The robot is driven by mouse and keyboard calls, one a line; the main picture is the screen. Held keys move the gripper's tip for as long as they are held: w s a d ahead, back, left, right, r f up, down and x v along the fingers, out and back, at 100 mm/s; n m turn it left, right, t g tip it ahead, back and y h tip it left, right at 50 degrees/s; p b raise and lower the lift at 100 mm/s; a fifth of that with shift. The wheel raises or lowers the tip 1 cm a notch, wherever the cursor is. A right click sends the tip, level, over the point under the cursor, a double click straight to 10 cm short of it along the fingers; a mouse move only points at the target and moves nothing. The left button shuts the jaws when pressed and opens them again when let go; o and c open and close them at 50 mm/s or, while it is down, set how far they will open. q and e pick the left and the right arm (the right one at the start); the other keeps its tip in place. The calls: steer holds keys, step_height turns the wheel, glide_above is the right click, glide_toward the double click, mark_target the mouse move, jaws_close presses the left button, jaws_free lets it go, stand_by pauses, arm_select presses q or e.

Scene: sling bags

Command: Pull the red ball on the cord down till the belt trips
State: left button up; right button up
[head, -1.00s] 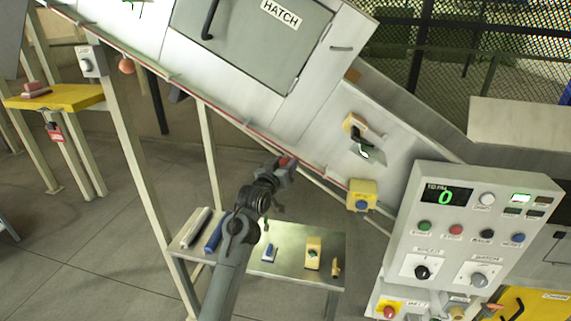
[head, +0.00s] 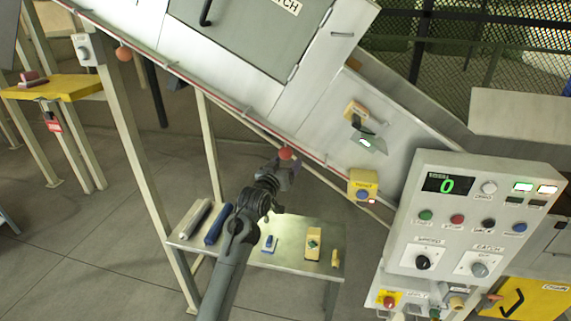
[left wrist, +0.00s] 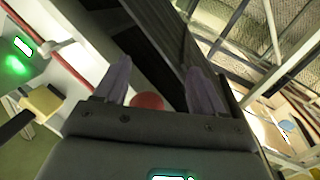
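A red ball (head: 285,153) hangs just under the red cord (head: 220,118) that runs along the lower edge of the sloping conveyor housing. My left gripper (head: 286,167) is right at the ball, from below. In the left wrist view the two purple fingers (left wrist: 161,82) stand wide apart and the red ball (left wrist: 147,101) shows between them, nearer the left finger and partly hidden by the gripper body. Whether a finger touches it I cannot tell. A second, orange-red ball (head: 123,53) hangs farther up at the left. My right gripper is not in view.
A control panel (head: 447,240) with a green "0" display and knobs stands at the right. A yellow box with a blue button (head: 362,187) is right of the ball. A low metal table (head: 290,240) with small items is below. A support post (head: 130,150) stands left.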

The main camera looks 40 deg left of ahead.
arm_select(q)
steer(key=shift+r, duration=0.1)
steer(key=b+v, duration=0.2)
steer(key=v, duration=0.9)
steer(key=shift+w, duration=0.1)
stand_by(0.4)
